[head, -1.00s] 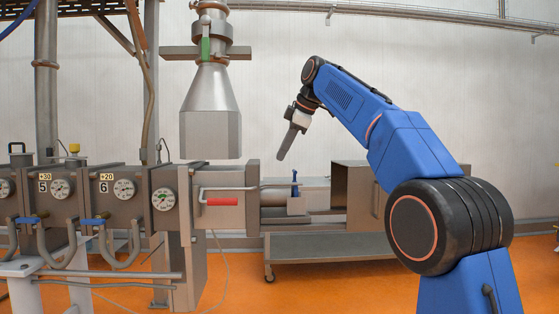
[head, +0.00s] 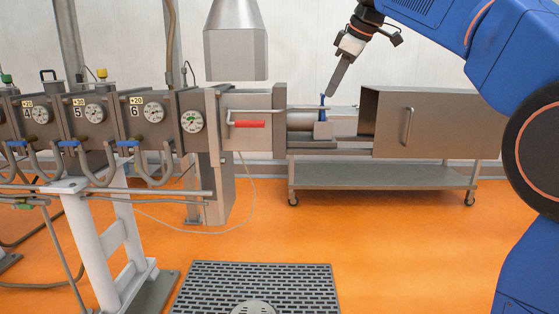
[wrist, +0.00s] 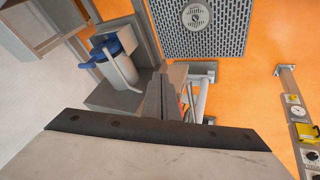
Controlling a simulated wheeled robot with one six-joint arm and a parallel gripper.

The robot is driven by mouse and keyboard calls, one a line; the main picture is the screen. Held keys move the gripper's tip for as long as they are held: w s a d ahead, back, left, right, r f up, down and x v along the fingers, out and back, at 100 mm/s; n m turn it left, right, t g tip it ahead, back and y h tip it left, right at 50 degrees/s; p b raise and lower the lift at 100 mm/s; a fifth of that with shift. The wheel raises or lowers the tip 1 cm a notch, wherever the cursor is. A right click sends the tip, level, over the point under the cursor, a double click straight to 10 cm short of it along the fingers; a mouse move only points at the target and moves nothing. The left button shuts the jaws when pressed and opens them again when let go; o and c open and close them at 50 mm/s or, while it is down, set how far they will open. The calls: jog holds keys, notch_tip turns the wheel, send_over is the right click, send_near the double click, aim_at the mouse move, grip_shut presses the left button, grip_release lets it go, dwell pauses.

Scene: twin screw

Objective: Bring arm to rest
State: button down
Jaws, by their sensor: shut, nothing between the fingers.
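My gripper (head: 337,78) is shut and empty in the head view, on the end of my blue arm, which reaches in from the right. It points down, in front of the white wall and above the end of the twin screw machine. In the wrist view, the shut gripper fingers (wrist: 163,97) show near the middle. A blue-handled part (head: 322,101) lies below the fingertips in the head view. It also shows left of the fingers in the wrist view (wrist: 112,47). I cannot tell the exact gap between them.
A steel cabinet (head: 440,122) stands on a wheeled table (head: 385,176) behind. A floor grate (head: 255,285) lies in front on open orange floor.

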jog(key=s+d+f+m+h, duration=0.1)
jog(key=s+d+f+m, duration=0.3)
jog(key=s+f, duration=0.9)
jog(key=s+d+f+m+h, duration=0.1)
jog(key=s+d+f+m, duration=0.4)
jog(key=s+f, duration=0.8)
jog(key=s+d+f+m+h, duration=0.1)
jog(key=s+d+f+m, duration=0.3)
jog(key=s+f, duration=0.9)
notch_tip(320, 180, down, 3)
jog(key=shift+s+d+r, duration=0.1)
jog(key=shift+s+d, duration=0.25)
jog(key=shift+d, duration=0.15)
